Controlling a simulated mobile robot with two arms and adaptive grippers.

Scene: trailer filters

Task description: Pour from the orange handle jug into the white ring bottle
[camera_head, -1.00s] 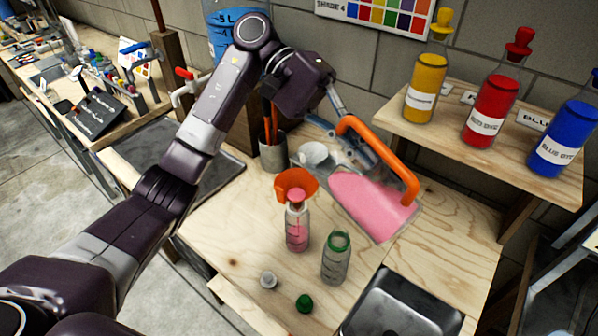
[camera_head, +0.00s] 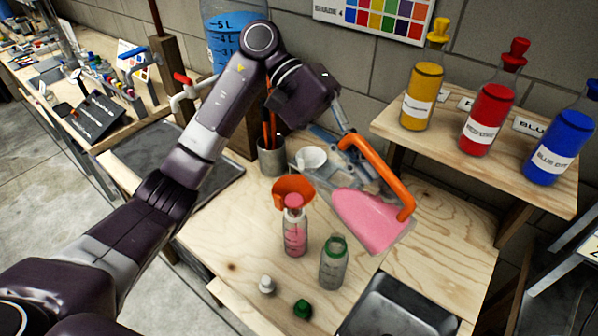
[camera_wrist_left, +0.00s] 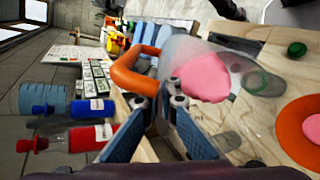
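The orange handle jug (camera_head: 372,222) is clear, holds pink liquid and is tilted above the bench. My left gripper (camera_head: 347,143) is shut on its orange handle, which also shows between the fingers in the left wrist view (camera_wrist_left: 135,75). The white ring bottle (camera_head: 295,238) stands upright left of the jug, with pink liquid inside. An orange funnel (camera_head: 284,187) sits in its mouth, with pink in its middle; the funnel also shows in the left wrist view (camera_wrist_left: 300,130). I cannot make out a stream between jug and funnel. My right gripper is not in view.
A green-ringed bottle (camera_head: 333,264) stands close to the right of the filled one. A white cap (camera_head: 267,285) and a green cap (camera_head: 303,309) lie in front. A metal tray (camera_head: 400,308) is at front right. Yellow, red and blue dye bottles stand on a shelf (camera_head: 450,150).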

